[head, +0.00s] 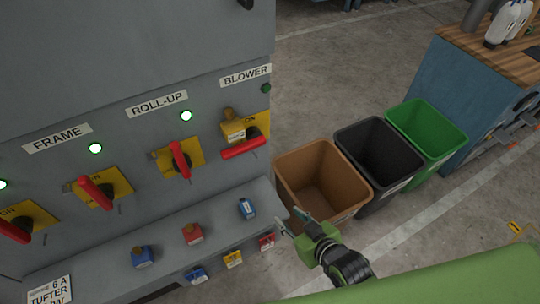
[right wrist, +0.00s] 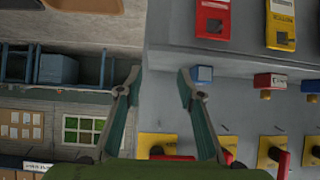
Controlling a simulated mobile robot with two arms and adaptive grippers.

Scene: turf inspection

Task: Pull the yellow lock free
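The yellow lock (head: 233,126) hangs at the BLOWER switch on the grey panel, over its yellow plate and just above the red handle (head: 243,148), which lies nearly level. My right gripper (head: 291,219) is below and right of the lock, near the right end of the panel's ledge, well apart from it. In the right wrist view its two fingers (right wrist: 160,77) are spread with nothing between them. The BLOWER plate (right wrist: 158,146) shows low there, partly behind a finger; I cannot make out the lock clearly. My left gripper is not in view.
Coloured tags hang below. Brown (head: 322,180), black (head: 379,165) and green (head: 426,132) bins stand right of the panel.

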